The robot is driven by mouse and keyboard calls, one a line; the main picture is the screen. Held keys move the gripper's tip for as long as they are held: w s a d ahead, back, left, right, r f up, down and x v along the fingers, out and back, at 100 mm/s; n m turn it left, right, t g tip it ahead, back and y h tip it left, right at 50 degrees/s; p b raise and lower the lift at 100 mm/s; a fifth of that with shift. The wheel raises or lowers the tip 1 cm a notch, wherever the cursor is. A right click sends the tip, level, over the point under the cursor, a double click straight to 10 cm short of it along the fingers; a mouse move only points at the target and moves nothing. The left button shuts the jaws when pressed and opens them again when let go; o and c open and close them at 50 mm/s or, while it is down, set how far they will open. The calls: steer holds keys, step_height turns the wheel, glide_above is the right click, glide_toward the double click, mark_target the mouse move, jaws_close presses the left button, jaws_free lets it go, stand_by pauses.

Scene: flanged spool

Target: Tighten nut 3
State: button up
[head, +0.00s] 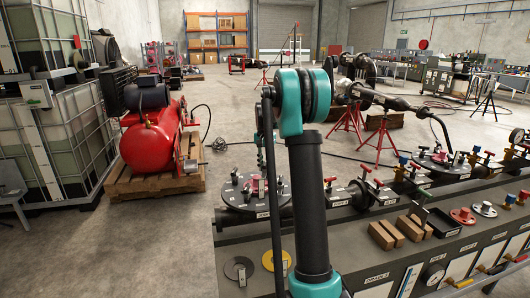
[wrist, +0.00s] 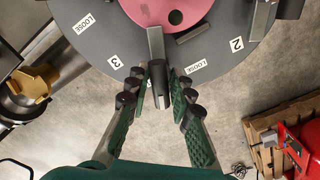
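In the wrist view, the grey flange disc (wrist: 85,45) has a pink round plate (wrist: 150,8) at its centre. A grey metal nut piece (wrist: 156,45) stands at the disc's lower edge, between a label 3 (wrist: 115,62) and a label LOOSE (wrist: 195,67). My gripper (wrist: 159,85) has its two green-padded fingers on either side of this piece, with narrow gaps seeming to show; firm contact is not visible. In the head view the flange disc (head: 238,197) lies flat left of my arm, which partly hides it; the fingertips are unclear there.
Another grey piece (wrist: 265,18) stands near label 2. A brass-coloured fitting (wrist: 33,86) is at the left of the wrist view. In the head view a bench (head: 235,240) carries several valves and wooden blocks (head: 386,233). A red compressor (head: 150,140) stands on a pallet behind.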

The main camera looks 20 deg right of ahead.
mark_target(265, 163)
steer(key=shift+m, duration=0.4)
steer(key=n, duration=0.2)
steer(key=shift+n, duration=0.4)
step_height(265, 163, up, 7)
steer(key=shift+r, duration=0.1)
stand_by(0.8)
